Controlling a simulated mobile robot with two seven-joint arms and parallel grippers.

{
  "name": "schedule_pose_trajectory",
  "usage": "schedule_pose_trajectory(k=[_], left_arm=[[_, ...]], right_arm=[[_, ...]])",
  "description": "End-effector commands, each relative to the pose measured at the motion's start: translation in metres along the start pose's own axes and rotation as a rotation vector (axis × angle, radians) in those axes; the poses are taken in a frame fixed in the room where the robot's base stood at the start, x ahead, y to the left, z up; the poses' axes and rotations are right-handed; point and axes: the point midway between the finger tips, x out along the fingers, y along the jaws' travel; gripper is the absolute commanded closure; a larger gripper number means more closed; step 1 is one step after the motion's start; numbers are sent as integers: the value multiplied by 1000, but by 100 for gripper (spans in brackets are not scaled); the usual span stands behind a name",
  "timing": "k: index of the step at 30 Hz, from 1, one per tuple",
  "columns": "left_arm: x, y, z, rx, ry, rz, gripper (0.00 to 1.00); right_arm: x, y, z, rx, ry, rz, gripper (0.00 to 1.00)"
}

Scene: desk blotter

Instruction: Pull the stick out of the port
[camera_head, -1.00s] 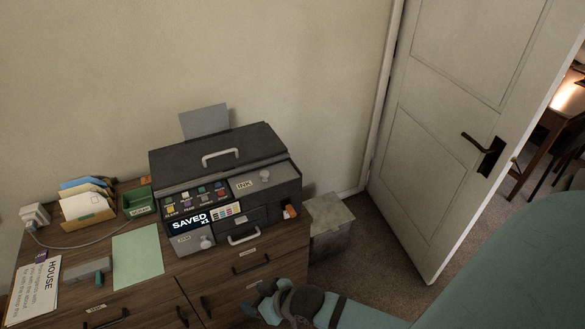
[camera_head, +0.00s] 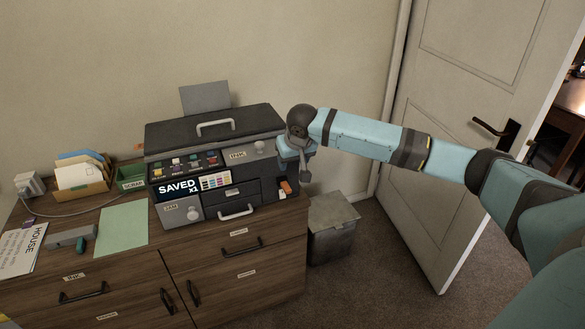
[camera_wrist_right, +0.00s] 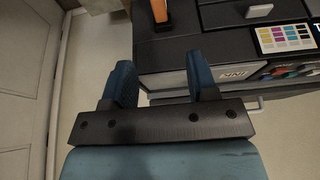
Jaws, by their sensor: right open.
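A small orange stick (camera_head: 285,187) sits at the lower right of the dark printer's front (camera_head: 266,165). It also shows at the top of the right wrist view (camera_wrist_right: 161,12), standing out from a dark part. The port itself is too small to make out. My right gripper (camera_head: 296,160) is at the printer's right front corner, just above the stick in the head view. In the right wrist view its two blue fingers (camera_wrist_right: 160,72) are apart with nothing gripped between them, and the stick lies beyond their tips. My left gripper is out of view.
The printer stands on a wooden cabinet (camera_head: 95,290). To its left are a green tray (camera_head: 131,177), a letter holder (camera_head: 82,185), green paper (camera_head: 120,229) and a grey block (camera_head: 68,237). A grey bin (camera_head: 331,225) stands on the floor right of the cabinet, before an open door (camera_head: 440,190).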

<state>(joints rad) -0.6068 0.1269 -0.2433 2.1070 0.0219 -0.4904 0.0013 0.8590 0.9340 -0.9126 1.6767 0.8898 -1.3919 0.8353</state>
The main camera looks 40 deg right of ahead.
Motion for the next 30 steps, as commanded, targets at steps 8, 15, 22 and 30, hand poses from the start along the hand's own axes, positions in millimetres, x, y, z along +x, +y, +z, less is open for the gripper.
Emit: schedule_pose_trajectory(k=[8, 15, 22, 30], left_arm=[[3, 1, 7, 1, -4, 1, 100], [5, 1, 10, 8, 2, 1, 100], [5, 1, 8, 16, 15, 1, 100], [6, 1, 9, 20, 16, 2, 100]], right_arm=[[36, 1, 0, 5, -2, 3, 47], [84, 1, 0, 4, -2, 3, 47], [120, 1, 0, 3, -1, 2, 47], [136, 1, 0, 1, 0, 1, 47]])
